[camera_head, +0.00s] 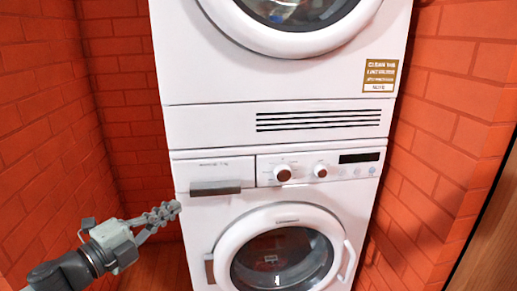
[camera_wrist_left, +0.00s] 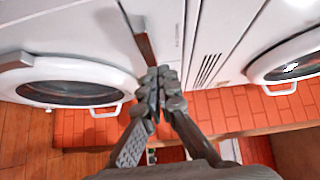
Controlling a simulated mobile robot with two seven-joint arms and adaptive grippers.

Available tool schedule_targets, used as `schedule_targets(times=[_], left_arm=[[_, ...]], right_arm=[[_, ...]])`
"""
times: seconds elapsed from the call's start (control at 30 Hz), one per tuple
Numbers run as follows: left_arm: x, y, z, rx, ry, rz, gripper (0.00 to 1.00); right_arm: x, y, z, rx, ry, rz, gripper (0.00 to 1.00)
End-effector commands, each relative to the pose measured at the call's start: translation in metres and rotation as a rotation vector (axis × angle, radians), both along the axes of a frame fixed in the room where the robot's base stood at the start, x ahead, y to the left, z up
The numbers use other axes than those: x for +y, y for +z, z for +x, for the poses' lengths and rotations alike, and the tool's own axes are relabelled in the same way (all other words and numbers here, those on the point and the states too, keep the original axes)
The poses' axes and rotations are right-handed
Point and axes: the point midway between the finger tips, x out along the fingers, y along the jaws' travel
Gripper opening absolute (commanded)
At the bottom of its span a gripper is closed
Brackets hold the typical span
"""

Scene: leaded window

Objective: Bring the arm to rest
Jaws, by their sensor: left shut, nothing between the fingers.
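My left gripper (camera_head: 164,213) comes in from the lower left in the head view. Its fingers are shut with nothing between them, and the fingertips point at the front of the lower washing machine, near its drawer handle. I cannot tell whether they touch it. In the left wrist view the shut fingers (camera_wrist_left: 158,82) show at the middle, with the machine fronts beyond them. My right gripper is in neither view.
A white washing machine (camera_head: 220,223) with a round door (camera_head: 240,225) stands below a second white machine (camera_head: 210,80). A grey drawer handle (camera_head: 215,188) sticks out on its left. Red brick walls (camera_head: 35,130) close in both sides. A wooden edge (camera_head: 490,240) is at the right.

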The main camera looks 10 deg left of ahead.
Motion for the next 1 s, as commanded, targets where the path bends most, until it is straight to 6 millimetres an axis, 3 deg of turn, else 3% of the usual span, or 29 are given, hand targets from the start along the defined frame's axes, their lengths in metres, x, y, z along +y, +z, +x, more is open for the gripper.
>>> schedule_targets(times=[0.13,0.23,0.37,0.5,0.6,0.73,0.83,1.0], left_arm=[[0.046,-0.054,0.003,0.180,0.295,-0.231,0.00],[0.076,-0.118,-0.016,0.370,0.548,-0.415,0.00],[0.087,-0.203,-0.066,0.630,0.830,-0.604,0.00],[0.068,-0.276,-0.135,0.904,1.070,-0.746,0.00],[0.046,-0.308,-0.178,1.063,1.189,-0.809,0.00],[0.023,-0.330,-0.216,1.203,1.282,-0.851,0.00],[0.014,-0.337,-0.230,1.254,1.313,-0.863,0.00],[0.012,-0.339,-0.234,1.268,1.322,-0.864,0.00]], right_arm=[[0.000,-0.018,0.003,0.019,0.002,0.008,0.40],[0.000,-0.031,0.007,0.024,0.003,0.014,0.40],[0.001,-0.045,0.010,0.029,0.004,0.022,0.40],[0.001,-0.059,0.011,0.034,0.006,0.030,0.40],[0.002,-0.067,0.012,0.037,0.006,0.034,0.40],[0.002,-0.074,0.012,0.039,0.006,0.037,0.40],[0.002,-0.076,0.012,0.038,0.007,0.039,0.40],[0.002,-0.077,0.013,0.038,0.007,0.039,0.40]])
